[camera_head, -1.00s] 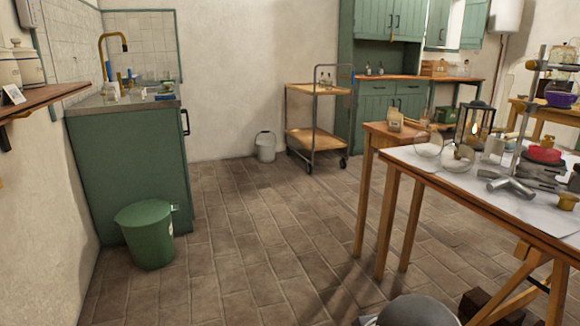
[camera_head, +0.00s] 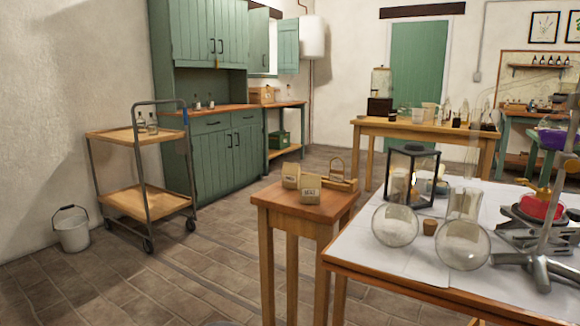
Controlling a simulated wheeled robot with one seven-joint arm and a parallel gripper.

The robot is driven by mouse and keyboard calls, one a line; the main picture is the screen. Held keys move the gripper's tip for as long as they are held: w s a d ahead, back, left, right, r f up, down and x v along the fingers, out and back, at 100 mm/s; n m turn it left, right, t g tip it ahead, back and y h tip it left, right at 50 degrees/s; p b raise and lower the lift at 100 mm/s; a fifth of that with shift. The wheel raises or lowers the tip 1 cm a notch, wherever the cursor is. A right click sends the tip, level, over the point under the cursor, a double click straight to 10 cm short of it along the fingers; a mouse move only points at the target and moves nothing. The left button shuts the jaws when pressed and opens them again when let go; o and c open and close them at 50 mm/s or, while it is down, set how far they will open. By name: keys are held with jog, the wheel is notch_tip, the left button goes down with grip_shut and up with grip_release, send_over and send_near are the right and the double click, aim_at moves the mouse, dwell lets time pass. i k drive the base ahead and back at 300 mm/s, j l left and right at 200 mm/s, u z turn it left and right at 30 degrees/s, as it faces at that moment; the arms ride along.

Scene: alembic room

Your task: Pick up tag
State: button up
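I cannot make out a loose tag in the head view. Small paper bags (camera_head: 311,189) with printed fronts stand on a small wooden side table (camera_head: 322,205) near the middle. I cannot tell if a tag lies among them. My gripper is not in view.
A large table (camera_head: 450,292) with white paper, round glass flasks (camera_head: 395,226), a black lantern (camera_head: 411,176) and metal stands fills the right. A trolley (camera_head: 138,204) and a bucket (camera_head: 72,229) stand left. A green cabinet (camera_head: 228,150) is behind. Floor is clear between trolley and side table.

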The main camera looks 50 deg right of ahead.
aim_at(335, 176)
jog(key=i+z, duration=0.1)
jog(key=i, duration=0.4)
jog(key=i+j+z, duration=0.1)
jog(key=i, duration=0.35)
jog(key=i+j+z, duration=0.15)
jog(key=i, duration=0.35)
jog(key=i+j+z, duration=0.1)
jog(key=i, duration=0.35)
